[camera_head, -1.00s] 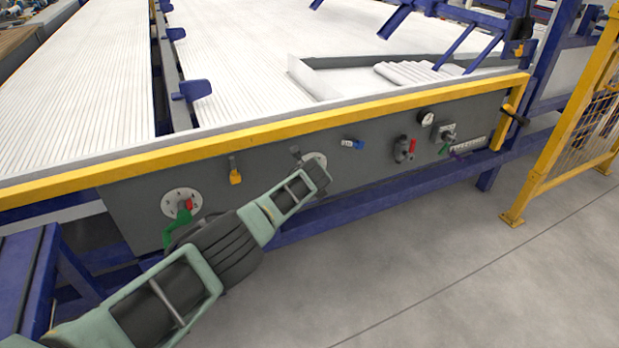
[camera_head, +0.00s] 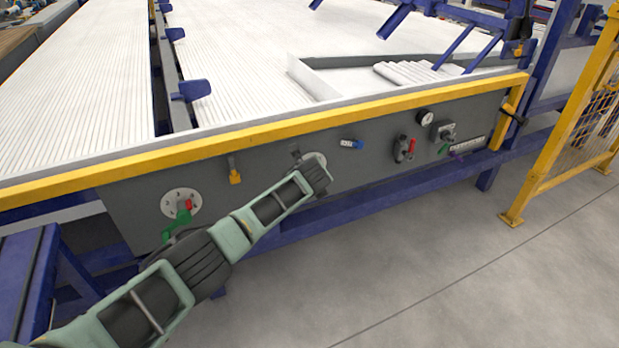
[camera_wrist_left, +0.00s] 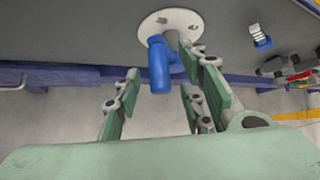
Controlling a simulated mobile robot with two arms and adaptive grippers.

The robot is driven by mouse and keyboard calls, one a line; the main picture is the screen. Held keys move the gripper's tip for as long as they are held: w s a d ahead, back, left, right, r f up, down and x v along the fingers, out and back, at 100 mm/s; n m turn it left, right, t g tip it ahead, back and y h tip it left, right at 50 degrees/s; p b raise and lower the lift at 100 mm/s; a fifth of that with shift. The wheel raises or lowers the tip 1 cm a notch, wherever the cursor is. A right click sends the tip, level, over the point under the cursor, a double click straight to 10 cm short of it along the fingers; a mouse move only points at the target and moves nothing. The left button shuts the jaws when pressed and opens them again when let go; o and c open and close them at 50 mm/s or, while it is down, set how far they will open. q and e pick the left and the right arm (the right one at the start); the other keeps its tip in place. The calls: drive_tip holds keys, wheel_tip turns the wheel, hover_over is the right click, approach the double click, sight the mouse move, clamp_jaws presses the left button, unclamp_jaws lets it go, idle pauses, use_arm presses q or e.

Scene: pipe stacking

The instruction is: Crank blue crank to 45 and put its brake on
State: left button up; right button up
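The blue crank (camera_wrist_left: 160,65) hangs downward from a round white plate (camera_wrist_left: 172,22) on the grey panel in the left wrist view. My left gripper (camera_wrist_left: 160,78) is open, with fingers on both sides of the crank handle; I cannot tell whether they touch it. In the head view the left wrist (camera_head: 318,178) hides the crank, and only part of the round plate (camera_head: 315,158) shows. I cannot make out the crank's brake or angle marks. My right gripper is not in view.
A yellow rail (camera_head: 200,150) runs above. The floor in front is clear.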

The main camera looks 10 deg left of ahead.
use_arm(q)
drive_tip(key=v, duration=0.9)
